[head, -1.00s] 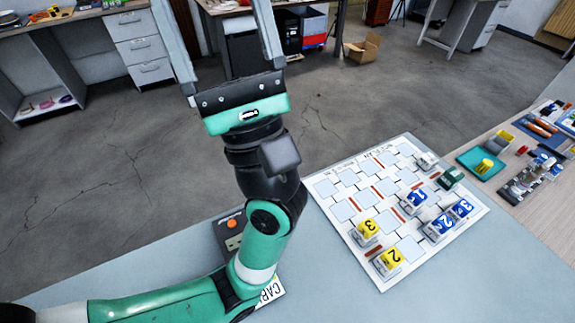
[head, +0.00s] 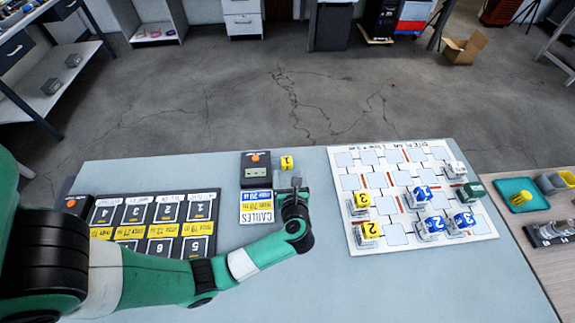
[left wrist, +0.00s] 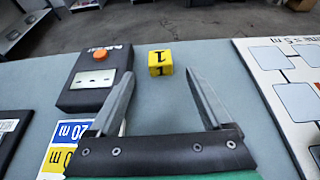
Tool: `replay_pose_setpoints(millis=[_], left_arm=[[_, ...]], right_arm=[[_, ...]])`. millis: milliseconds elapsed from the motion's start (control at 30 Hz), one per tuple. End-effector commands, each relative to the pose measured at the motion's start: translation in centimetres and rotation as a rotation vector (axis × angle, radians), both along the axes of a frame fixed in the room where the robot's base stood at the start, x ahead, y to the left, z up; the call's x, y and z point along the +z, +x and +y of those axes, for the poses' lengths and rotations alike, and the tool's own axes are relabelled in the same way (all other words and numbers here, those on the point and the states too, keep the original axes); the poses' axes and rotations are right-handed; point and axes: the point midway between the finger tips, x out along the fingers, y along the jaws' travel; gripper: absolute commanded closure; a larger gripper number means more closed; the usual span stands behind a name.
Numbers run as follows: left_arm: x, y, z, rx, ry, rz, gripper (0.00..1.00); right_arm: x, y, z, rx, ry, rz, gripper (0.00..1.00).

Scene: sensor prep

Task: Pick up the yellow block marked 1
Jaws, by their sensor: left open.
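The yellow block marked 1 (head: 287,162) sits on the grey table near its far edge, just right of a dark box with an orange button (head: 256,158). It also shows in the left wrist view (left wrist: 160,63), upright, with a 1 on its top and front. My left gripper (head: 296,183) is open and empty, on the near side of the block. In the left wrist view its two fingers (left wrist: 160,75) point toward the block, which appears beyond and between the tips. I cannot tell the exact gap. My right gripper is not in view.
A white grid board (head: 385,235) with yellow and blue numbered blocks lies to the right. A dark numbered panel (head: 216,193) lies to the left. A cables card (head: 257,212) lies left of the gripper. The table between card and board is mostly clear.

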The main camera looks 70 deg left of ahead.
Motion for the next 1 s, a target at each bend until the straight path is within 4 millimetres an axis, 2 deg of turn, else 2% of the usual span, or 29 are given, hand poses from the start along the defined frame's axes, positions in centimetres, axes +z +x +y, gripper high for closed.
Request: replay_pose_setpoints(millis=[33,100,367,500,600,867,1000], left_arm=[[-0.7,0.2,0.9,0.005,0.001,0.000,0.18],[-0.9,0.5,1.7,0.004,0.001,-0.001,0.18],[-1.5,0.9,2.8,0.002,0.000,-0.002,0.18],[-2.9,1.7,4.9,0.004,0.002,-0.003,0.18],[-3.2,2.1,6.1,0.002,0.001,-0.003,0.18],[-3.1,2.3,6.6,-0.001,0.001,-0.002,0.18],[-3.1,2.3,6.6,-0.001,0.001,-0.002,0.39]], right_arm=[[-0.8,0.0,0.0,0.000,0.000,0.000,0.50],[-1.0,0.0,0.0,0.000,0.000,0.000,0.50],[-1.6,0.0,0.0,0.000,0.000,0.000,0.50],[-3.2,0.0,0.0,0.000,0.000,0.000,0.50],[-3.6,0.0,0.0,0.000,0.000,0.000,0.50],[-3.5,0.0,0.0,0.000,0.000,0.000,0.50],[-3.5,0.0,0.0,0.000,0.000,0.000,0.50]])
